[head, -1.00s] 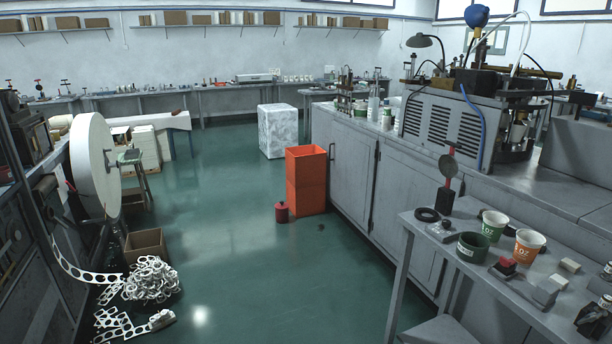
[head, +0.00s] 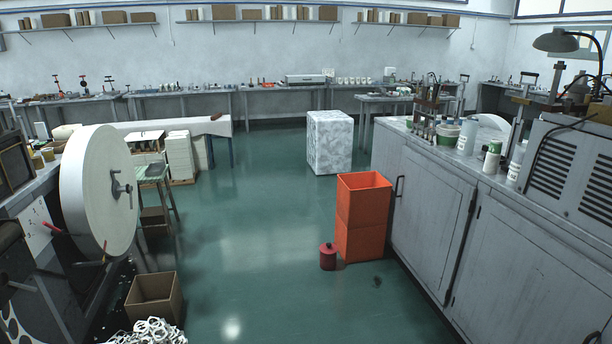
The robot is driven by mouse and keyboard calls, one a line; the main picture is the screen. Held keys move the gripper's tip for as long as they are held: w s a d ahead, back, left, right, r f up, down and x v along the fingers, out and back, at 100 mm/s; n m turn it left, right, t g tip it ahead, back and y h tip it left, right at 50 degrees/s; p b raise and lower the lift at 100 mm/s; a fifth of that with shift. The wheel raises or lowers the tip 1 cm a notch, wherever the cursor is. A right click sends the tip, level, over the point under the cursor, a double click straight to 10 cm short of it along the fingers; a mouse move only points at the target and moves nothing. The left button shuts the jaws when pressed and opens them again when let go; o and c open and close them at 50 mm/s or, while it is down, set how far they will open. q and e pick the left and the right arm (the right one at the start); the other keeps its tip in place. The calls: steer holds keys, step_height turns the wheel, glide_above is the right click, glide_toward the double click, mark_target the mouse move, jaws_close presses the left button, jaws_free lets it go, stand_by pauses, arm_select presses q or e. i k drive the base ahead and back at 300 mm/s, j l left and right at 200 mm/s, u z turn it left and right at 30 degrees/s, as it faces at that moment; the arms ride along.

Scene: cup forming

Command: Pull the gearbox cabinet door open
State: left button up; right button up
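A long grey cabinet runs along the right side in the head view, under a worktop with a louvred machine (head: 565,165) on it. Its far door (head: 425,220) has a dark upright handle (head: 399,187) near its left edge and looks shut. A nearer door (head: 530,262) beside it also looks shut, with a dark vertical fitting (head: 473,200) at the seam between them. I cannot tell which door belongs to the gearbox. Neither of my grippers is in view.
An orange bin (head: 360,217) and a red can (head: 328,257) stand on the floor by the cabinet's far end. A large white reel (head: 95,190), a stool (head: 155,180) and a cardboard box (head: 154,298) line the left. Green floor (head: 260,230) between is clear.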

mark_target(434, 205)
steer(key=i+z, duration=0.15)
steer(key=i, duration=0.35)
steer(key=i+z, duration=0.15)
steer(key=i, duration=0.4)
steer(key=i+j+z, duration=0.15)
steer(key=i, duration=0.35)
steer(key=i+j+z, duration=0.15)
steer(key=i, duration=0.35)
